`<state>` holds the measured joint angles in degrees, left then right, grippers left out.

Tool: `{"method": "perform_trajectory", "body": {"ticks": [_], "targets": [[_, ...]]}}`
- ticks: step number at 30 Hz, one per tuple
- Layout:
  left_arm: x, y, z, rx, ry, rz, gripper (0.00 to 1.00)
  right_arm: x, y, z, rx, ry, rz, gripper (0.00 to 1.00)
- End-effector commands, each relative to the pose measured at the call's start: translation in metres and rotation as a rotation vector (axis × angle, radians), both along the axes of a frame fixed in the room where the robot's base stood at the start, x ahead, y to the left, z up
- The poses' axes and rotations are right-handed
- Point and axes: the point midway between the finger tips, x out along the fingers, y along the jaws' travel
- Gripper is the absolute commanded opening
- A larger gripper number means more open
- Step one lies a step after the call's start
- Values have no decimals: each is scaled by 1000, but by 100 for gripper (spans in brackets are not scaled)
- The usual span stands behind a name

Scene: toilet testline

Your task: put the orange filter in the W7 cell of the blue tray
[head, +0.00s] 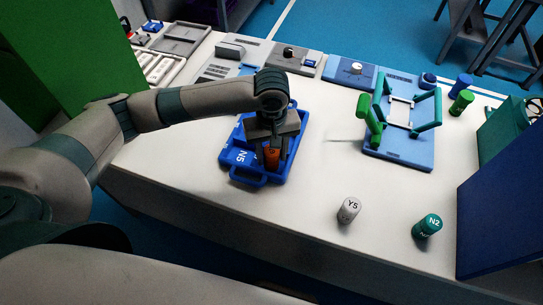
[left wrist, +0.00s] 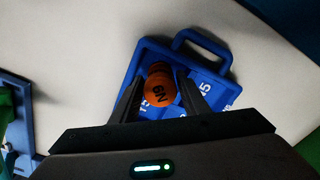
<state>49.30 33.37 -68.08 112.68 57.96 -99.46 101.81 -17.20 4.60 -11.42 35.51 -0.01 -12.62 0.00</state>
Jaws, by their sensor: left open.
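The orange filter (head: 271,157) stands in the blue tray (head: 248,176) on the white table. My left gripper (head: 272,143) points down over the tray. Its open fingers (left wrist: 159,80) stand on either side of the filter; I cannot tell whether they touch it. White lettering shows on the tray floor, partly hidden by the gripper. I cannot read a W7 mark. My right gripper is not in view.
A light blue board with green holders (head: 408,145) stands right of the tray. A white Y5 cylinder (head: 349,209) and a teal N2 cylinder (head: 427,226) stand at the front. Grey and blue fixtures (head: 293,57) line the back. The table between tray and board is clear.

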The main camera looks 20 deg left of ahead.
Motion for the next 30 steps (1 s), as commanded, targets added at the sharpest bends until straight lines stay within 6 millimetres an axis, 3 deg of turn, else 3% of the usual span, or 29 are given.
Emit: {"method": "perform_trajectory", "body": {"ticks": [18, 30], "targets": [[0, -1, 96, -1, -1, -1, 41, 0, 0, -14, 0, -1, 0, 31], [-1, -1, 107, -1, 1, -1, 41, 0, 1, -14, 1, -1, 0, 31]]}}
